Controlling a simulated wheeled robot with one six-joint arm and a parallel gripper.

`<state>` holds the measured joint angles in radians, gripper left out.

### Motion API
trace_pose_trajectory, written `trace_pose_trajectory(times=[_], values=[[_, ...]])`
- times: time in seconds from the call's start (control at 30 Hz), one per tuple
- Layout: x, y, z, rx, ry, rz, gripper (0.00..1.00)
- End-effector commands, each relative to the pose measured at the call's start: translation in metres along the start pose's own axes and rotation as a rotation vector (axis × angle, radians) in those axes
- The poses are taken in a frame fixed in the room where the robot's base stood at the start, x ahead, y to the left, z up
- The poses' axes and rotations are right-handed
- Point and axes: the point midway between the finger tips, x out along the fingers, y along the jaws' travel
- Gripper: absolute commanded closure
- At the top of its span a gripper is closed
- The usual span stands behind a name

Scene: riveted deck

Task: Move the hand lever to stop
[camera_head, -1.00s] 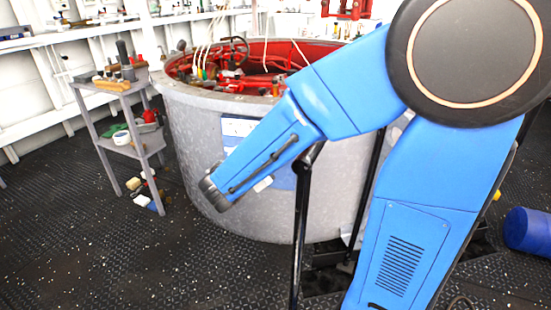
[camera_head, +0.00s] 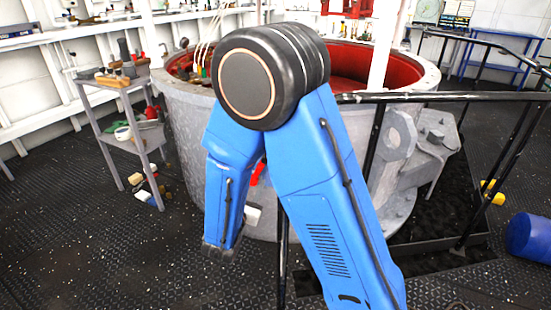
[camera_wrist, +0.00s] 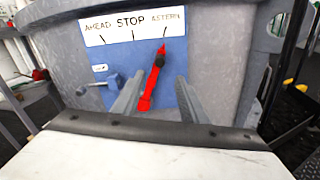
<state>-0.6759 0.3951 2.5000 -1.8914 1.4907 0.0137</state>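The red hand lever (camera_wrist: 150,86) is on a blue panel (camera_wrist: 172,68) on the grey drum. Its upper end leans right, up to the ASTERN mark. The white scale plate (camera_wrist: 132,26) above reads AHEAD, STOP, ASTERN, with STOP in the middle. My gripper (camera_wrist: 160,79) is open, with one grey finger on each side of the lever in the wrist view. I cannot tell whether either finger touches it. In the head view a small red part, likely the lever (camera_head: 259,173), shows between my arm links; my gripper is mostly hidden there.
A small grey-blue crank (camera_wrist: 97,86) sits left of the lever. The large grey drum (camera_head: 183,150) has a red interior. A black railing (camera_head: 440,97) runs at the right. A grey tool stand (camera_head: 125,140) stands left; a blue cylinder (camera_head: 530,236) lies far right.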

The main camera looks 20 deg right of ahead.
Motion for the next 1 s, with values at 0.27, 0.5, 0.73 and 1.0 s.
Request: trace_pose_trajectory(times=[0.27, 0.5, 0.73, 1.0], values=[[0.015, 0.001, -0.003, -0.007, 0.0, 0.005, 0.61], [0.048, 0.001, -0.003, -0.007, 0.0, 0.003, 0.61], [0.083, 0.001, -0.003, -0.007, 0.0, 0.003, 0.61], [0.128, 0.001, -0.003, -0.006, 0.0, 0.003, 0.61]])
